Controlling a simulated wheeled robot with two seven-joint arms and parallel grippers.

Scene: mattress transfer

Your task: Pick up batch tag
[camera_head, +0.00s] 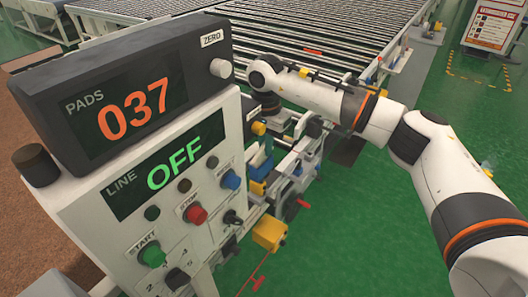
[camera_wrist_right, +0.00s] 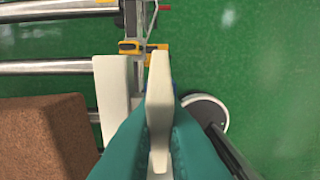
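In the head view my right arm comes in from the right, and my right gripper (camera_head: 262,152) is low behind the control panel, partly hidden by it. In the right wrist view two teal fingers (camera_wrist_right: 162,120) point forward, close together. A pale, narrow piece (camera_wrist_right: 160,85) shows between them; I cannot tell whether it is gripped or lies beyond them. I cannot make out a thing that is surely the batch tag. My left gripper is not in view.
The control panel (camera_head: 118,208) reads PADS 037 and LINE OFF, with several buttons and knobs. A roller conveyor (camera_head: 290,40) stands behind. A brown block (camera_wrist_right: 45,135) is at left in the wrist view.

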